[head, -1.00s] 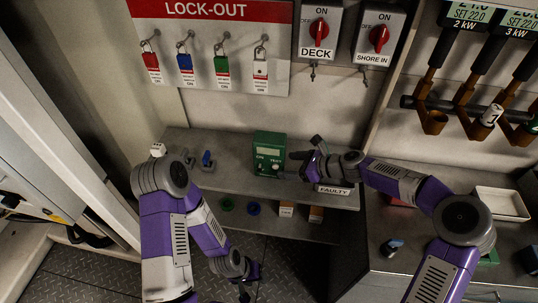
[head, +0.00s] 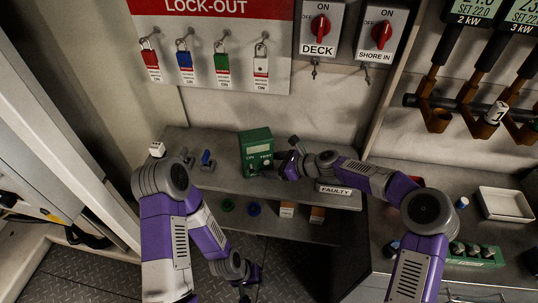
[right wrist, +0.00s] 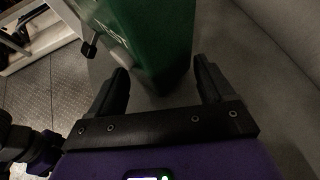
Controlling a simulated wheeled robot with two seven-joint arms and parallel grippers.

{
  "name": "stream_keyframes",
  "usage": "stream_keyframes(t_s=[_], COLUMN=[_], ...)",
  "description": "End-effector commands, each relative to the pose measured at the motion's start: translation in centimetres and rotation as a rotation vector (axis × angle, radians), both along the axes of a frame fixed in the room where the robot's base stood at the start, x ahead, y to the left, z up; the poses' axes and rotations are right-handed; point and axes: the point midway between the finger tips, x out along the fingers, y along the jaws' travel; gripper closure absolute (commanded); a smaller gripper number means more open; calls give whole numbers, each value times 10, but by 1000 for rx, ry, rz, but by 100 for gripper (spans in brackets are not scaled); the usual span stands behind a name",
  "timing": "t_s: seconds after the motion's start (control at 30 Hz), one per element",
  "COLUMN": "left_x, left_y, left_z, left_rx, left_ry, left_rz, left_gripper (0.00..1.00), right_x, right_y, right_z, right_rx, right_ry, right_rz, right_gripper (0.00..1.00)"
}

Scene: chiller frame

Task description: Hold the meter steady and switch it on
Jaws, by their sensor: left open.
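The green meter (head: 256,152), with a pale display and small white lettering, stands on the grey shelf below the lock-out board. It is turned slightly in the head view. In the right wrist view its green body (right wrist: 155,35) is just ahead of the fingers, with a pale round part at its left side. My right gripper (head: 285,168) is at the meter's right side, its fingers (right wrist: 160,85) apart; whether they touch it I cannot tell. My left gripper (head: 246,288) hangs low over the floor, open, away from the meter.
A blue item (head: 206,158) and a white-topped item (head: 157,149) stand left on the shelf. A FAULTY label (head: 336,190) is on the shelf's front edge. Green and blue rings (head: 227,205) lie on the lower shelf. A white tray (head: 504,204) is on the right bench.

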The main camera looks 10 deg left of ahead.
Motion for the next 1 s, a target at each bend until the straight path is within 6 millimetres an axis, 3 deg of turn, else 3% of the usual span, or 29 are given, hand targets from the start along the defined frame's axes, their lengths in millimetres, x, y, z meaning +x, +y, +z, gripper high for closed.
stream_keyframes(t_s=[0.07,0.5,0.73,1.0], left_x=[0,0,0,0], left_y=[0,0,0,0], left_z=[0,0,0,0], left_rx=[0,0,0,0], left_ry=[0,0,0,0], left_rz=[0,0,0,0], left_gripper=[57,57,57,57], right_x=[0,0,0,0], right_y=[0,0,0,0], right_z=[0,0,0,0], right_rx=[0,1,1,0], right_ry=[0,-1,-1,-1], right_rz=[1,0,0,0], right_gripper=[32,100,100,59])
